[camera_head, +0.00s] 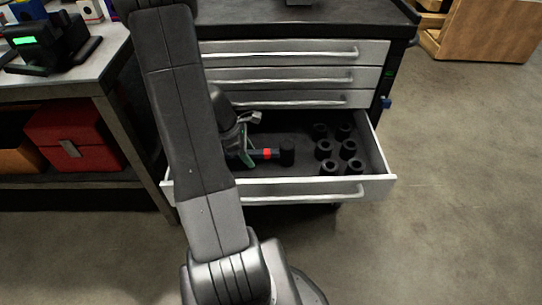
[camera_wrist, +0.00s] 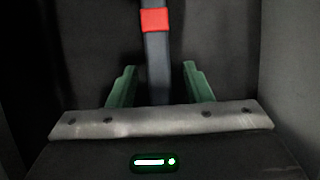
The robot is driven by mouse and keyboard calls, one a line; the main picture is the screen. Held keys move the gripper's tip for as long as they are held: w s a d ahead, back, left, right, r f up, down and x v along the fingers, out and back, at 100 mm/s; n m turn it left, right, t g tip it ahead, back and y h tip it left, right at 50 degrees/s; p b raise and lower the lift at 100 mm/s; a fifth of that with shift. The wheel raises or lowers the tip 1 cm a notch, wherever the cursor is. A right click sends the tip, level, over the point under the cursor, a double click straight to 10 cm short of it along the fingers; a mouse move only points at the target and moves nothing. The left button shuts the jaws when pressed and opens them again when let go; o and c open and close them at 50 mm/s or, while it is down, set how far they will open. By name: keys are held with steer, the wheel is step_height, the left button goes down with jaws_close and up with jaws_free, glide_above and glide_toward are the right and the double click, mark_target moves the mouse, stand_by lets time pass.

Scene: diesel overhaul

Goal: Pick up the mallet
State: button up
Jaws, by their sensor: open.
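The mallet lies in the open bottom drawer (camera_head: 378,182) of the tool cabinet. Its black head (camera_head: 287,152) and a red band (camera_head: 267,154) show in the head view, and the rest of its handle is partly hidden by my arm. In the wrist view the grey handle (camera_wrist: 157,55) with its red band runs down between the two green fingers of my gripper (camera_wrist: 155,80). The fingers are open, one on each side of the handle, with a gap on both sides. My gripper also shows in the head view (camera_head: 246,158), low in the drawer.
Several black sockets (camera_head: 323,150) stand in the drawer right of the mallet head. Closed drawers (camera_head: 290,76) sit above. A workbench (camera_head: 85,62) with a red toolbox (camera_head: 72,138) below stands at left.

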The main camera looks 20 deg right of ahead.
steer(key=shift+d+f, duration=0.25)
steer(key=shift+f, duration=0.3)
jaws_close()
steer(key=shift+r, duration=0.1)
stand_by(0.9)
